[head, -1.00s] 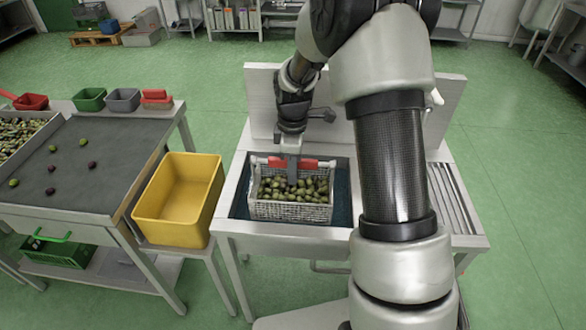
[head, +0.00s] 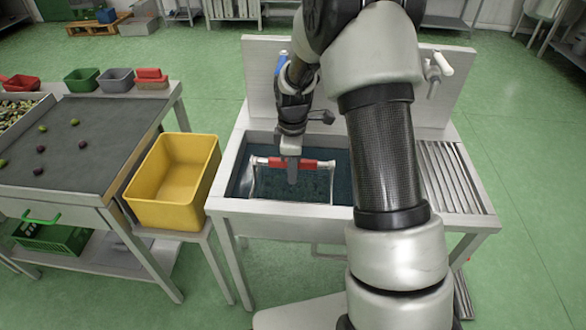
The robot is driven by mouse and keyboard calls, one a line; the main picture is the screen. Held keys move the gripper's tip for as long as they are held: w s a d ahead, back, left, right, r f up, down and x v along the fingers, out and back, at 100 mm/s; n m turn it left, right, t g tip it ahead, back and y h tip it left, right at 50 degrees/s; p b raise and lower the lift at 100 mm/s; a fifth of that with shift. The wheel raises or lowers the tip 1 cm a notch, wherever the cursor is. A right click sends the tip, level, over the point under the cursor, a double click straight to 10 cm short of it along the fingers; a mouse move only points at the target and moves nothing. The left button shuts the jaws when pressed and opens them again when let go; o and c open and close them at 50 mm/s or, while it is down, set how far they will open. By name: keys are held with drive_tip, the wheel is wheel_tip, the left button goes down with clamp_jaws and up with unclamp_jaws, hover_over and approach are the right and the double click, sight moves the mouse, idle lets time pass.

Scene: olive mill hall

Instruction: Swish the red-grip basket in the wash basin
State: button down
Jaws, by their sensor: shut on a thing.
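The wash basin (head: 238,180) is a steel sink holding dark water, in the middle of the head view. The red-grip basket (head: 254,184) is down in the basin; its red grip and the upper part of its handle frame show above the water. The basket's body and the olives in it are hidden under the dark water. My gripper (head: 292,170) points down over the basin and is shut on the middle of the red grip.
A yellow crate (head: 172,215) stands just left of the basin. A ribbed steel drainboard (head: 450,178) is to the right. A steel back panel with a tap (head: 435,72) rises behind. A sorting table (head: 85,150) with loose olives is at far left.

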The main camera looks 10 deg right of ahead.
sight(292, 192)
drive_tip(key=shift+f+b, duration=1.3)
drive_tip(key=shift+f, duration=0.8)
drive_tip(key=shift+w+a, duration=0.1)
drive_tip(key=shift+a, duration=0.05)
